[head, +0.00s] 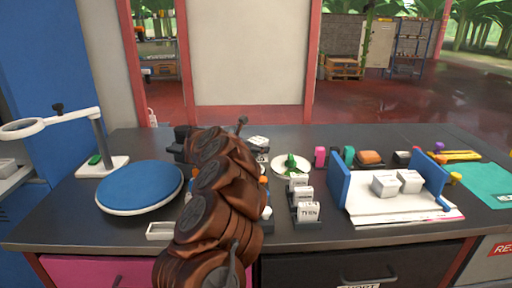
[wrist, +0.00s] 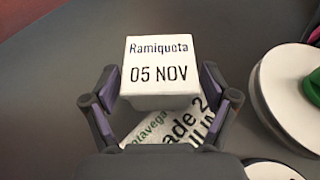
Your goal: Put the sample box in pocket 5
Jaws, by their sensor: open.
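A white box (wrist: 159,70) labelled "Ramiqueta 05 NOV" fills the upper middle of the wrist view. My gripper (wrist: 158,80) is open, with one dark finger on each side of the box's lower part. Whether the fingers touch it I cannot tell. A second white printed label (wrist: 165,132), partly readable, shows below the box between the fingers. In the head view my brown arm hides the gripper. Two white boxes (head: 386,186) stand at the right there. No pocket marked 5 can be made out.
A blue round turntable (head: 140,187) and a magnifier stand (head: 102,165) are at the left. Black holders with white cards (head: 307,212) stand right of my arm. A white dish with a green item (head: 290,165) is behind them. Blue bookends (head: 341,178) flank the boxes.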

